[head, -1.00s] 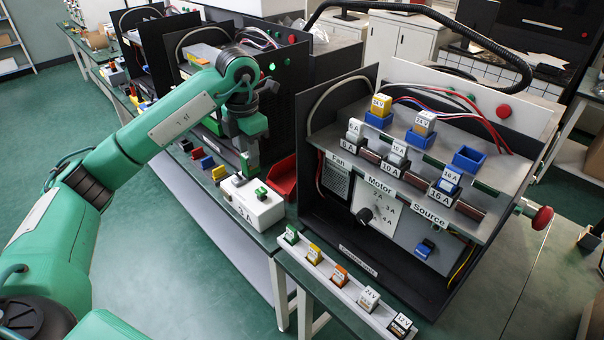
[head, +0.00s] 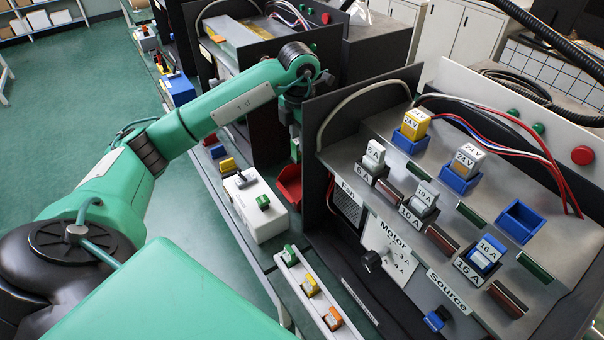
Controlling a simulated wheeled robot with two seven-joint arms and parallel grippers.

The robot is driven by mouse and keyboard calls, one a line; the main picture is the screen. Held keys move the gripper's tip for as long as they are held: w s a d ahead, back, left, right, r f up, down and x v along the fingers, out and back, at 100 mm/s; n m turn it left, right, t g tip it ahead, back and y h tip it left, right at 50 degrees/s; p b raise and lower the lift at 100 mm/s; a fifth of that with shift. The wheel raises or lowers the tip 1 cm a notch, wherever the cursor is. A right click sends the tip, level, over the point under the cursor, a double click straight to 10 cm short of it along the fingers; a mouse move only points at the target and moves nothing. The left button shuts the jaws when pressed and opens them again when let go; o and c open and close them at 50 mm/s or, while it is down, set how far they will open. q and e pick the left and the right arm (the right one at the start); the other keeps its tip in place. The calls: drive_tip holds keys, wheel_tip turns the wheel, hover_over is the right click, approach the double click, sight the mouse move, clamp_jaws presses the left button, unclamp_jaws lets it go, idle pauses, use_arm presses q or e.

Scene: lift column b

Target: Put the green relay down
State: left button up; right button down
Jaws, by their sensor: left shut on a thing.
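My left gripper (head: 294,130) points down at the left side of the front console and is shut on a small green relay (head: 295,149). Only a little of this relay shows, and the fingers are dark and hard to make out. The relay is above the bench area behind the red bin; I cannot tell its exact height. A third green relay (head: 289,255) stands in the first place of the white rack (head: 290,278). My right gripper is not in view.
The console (head: 385,190) holds grey, yellow, white and blue relays, with an empty blue socket (head: 520,221) at right. A red bin (head: 289,187) lies beside it. Yellow (head: 228,164) and blue (head: 217,152) blocks lie near the bench's left edge.

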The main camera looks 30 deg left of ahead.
sight(300, 160)
use_arm(q)
wheel_tip(300, 160, down, 8)
drive_tip(key=shift+r+p, duration=0.15)
drive_tip(key=shift+p, duration=0.2)
wheel_tip(300, 160, down, 4)
drive_tip(key=shift+f, duration=0.75)
drive_tip(key=o, duration=0.8)
drive_tip(key=shift+c, duration=0.2)
drive_tip(key=shift+o, duration=1.1)
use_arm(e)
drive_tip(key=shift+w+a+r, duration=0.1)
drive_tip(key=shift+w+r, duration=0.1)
